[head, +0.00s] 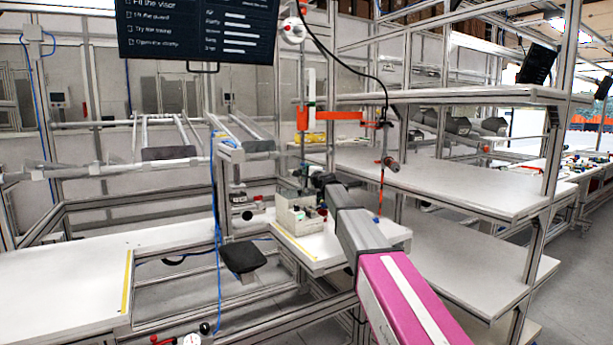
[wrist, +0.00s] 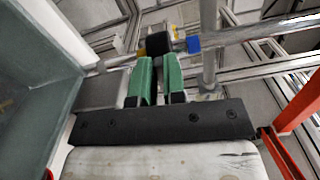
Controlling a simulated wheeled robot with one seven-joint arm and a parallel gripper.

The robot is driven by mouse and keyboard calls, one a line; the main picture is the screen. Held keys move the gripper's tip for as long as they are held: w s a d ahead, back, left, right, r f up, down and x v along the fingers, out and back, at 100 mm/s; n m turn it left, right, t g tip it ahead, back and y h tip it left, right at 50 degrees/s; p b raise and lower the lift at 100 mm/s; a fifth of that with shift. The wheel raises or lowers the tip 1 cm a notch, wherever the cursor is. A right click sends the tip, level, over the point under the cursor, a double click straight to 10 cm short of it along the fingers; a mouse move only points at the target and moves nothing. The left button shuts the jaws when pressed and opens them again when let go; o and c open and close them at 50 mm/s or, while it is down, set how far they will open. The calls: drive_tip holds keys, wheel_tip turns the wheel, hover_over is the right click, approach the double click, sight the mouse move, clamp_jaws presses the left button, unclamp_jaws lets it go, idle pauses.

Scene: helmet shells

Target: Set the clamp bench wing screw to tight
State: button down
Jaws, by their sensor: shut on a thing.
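In the wrist view, my gripper (wrist: 158,68) has two green fingers side by side with a narrow gap between them. Their tips meet a small black part (wrist: 157,43), with yellow and blue pieces beside it. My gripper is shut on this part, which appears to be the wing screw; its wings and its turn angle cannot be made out. In the head view, my arm reaches from the lower right to a small light-coloured box (head: 297,214) on a white bench (head: 325,258). The fingers and the screw are too small or hidden to tell apart there.
A grey-green panel (wrist: 40,75) stands close on the left of the wrist view, and an orange-red frame (wrist: 284,150) is at the right. Metal rails run behind the fingertips. In the head view, white shelves (head: 440,180) stand right of my arm and a black stool-like pad (head: 243,257) is at left.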

drive_tip(key=shift+n, duration=0.5)
drive_tip(key=shift+f, duration=0.1)
drive_tip(key=c, duration=1.2)
unclamp_jaws()
drive_tip(key=shift+s, duration=0.1)
drive_tip(key=v, duration=1)
drive_tip(key=shift+s+d, duration=0.25)
drive_tip(key=shift+s, duration=0.05)
